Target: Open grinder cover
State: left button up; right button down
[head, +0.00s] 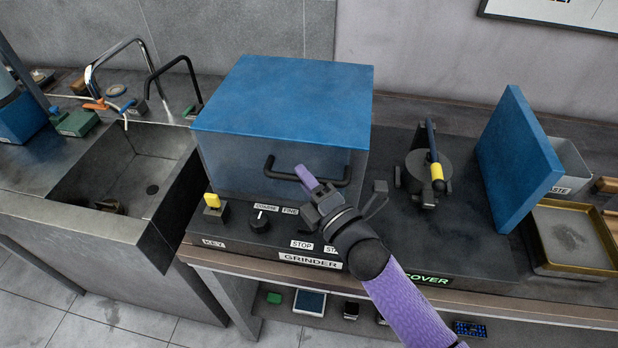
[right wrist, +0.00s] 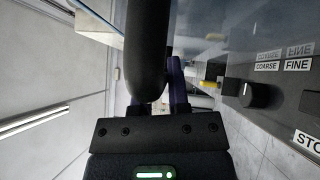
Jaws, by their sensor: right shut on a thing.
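The grinder cover (head: 285,95) is a blue-topped box with a greyish front, sitting down over the grinder on the black bench unit. A black bar handle (head: 275,172) runs across its front. My right gripper (head: 308,180), with purple fingers, is at this handle and shut on it. In the right wrist view the dark handle bar (right wrist: 148,45) passes between the fingers (right wrist: 162,95), hiding part of them. The cover looks closed. My left gripper is not in view.
A dial (head: 259,222) and yellow key (head: 212,201) sit below the cover. A sink (head: 125,180) is at left.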

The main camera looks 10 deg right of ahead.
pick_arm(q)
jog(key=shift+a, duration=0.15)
pick_arm(e)
jog(key=shift+f, duration=0.1)
jog(key=c, duration=0.6)
grip_release()
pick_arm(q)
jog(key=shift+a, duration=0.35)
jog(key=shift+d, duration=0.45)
pick_arm(e)
jog(key=v, duration=1)
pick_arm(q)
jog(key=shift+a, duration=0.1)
